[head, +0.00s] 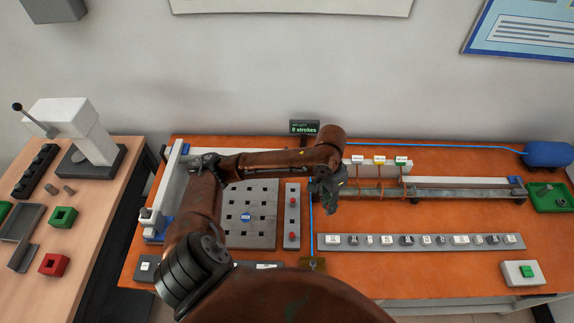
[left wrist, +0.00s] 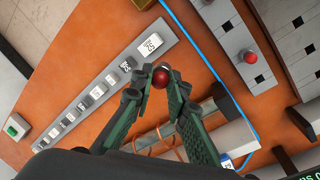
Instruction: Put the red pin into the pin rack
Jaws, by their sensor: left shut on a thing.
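My left gripper (head: 328,197) is above the orange table, just right of a narrow grey strip with square holes that looks like the pin rack (head: 291,243). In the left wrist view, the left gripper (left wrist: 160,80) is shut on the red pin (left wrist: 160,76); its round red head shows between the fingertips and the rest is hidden. The rack shows in the left wrist view (left wrist: 232,40) at upper right, apart from the held pin, with a red-headed pin (left wrist: 250,57) standing in it. In the head view two red heads (head: 292,202) show on the rack. My right gripper is not in view.
A grey plate with square holes (head: 262,205) lies left of the rack. A long strip of labelled blocks (head: 330,242) lies to the right. A rail assembly (head: 460,193) stands behind it. A blue cable (head: 311,225) runs beside the rack. A small counter display (head: 304,128) stands at the back.

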